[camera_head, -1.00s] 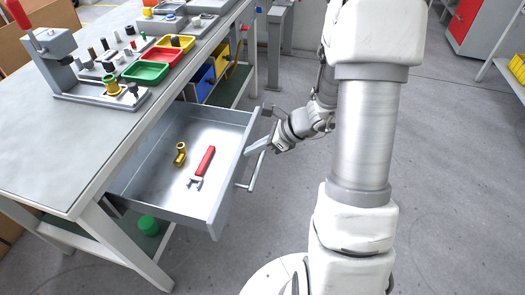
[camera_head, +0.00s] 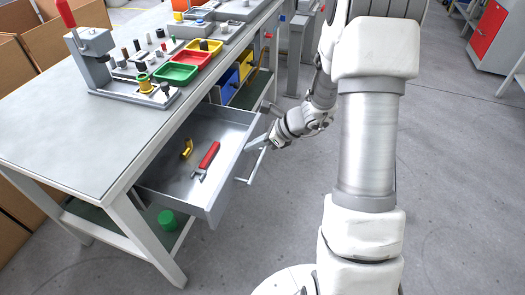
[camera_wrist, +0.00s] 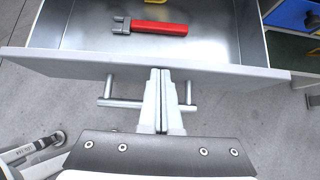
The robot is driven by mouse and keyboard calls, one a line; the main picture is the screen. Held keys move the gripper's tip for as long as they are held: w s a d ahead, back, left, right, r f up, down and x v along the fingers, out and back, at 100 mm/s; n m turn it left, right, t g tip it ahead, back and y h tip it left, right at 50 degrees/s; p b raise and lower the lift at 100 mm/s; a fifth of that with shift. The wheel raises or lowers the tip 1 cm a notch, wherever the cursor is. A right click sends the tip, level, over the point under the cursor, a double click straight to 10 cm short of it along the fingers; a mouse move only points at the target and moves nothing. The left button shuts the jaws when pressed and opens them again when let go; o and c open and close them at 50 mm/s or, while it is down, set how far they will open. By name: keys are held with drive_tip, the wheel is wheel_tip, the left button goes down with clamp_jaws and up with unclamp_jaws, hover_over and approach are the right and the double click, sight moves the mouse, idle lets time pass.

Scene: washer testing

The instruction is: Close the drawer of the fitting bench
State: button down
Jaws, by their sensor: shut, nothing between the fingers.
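The grey drawer (camera_head: 216,206) of the fitting bench (camera_head: 122,118) is pulled partly out, its front panel facing my arm. Inside it lie a red-handled wrench (camera_head: 206,160) and a yellow brass fitting (camera_head: 187,149). The bar handle (camera_head: 249,167) runs across the drawer front and also shows in the wrist view (camera_wrist: 124,103). My gripper (camera_head: 252,147) is shut and empty at the drawer front. In the wrist view its closed fingers (camera_wrist: 162,72) reach over the middle of the handle to the front panel's top edge; whether they touch the panel I cannot tell.
On the bench top stand a press (camera_head: 91,58), a green tray (camera_head: 175,73), a red tray (camera_head: 191,60) and small parts. Blue and yellow bins (camera_head: 229,83) sit on the shelf below. Cardboard boxes (camera_head: 20,60) are at left. Open floor (camera_head: 450,190) lies at right.

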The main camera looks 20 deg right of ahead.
drive_tip(key=w+a, duration=0.4)
drive_tip(key=a, duration=0.1)
drive_tip(key=w+a+p, duration=0.1)
drive_tip(key=w+a, duration=0.2)
drive_tip(key=a, duration=0.2)
drive_tip(key=w+a+p, duration=0.1)
drive_tip(key=w+a, duration=0.3)
drive_tip(key=a, duration=0.2)
drive_tip(key=shift+w, duration=0.3)
drive_tip(key=shift+w+a, duration=0.1)
drive_tip(key=shift+a+r, duration=0.15)
drive_tip(key=shift+a, duration=0.05)
drive_tip(key=shift+d, duration=0.1)
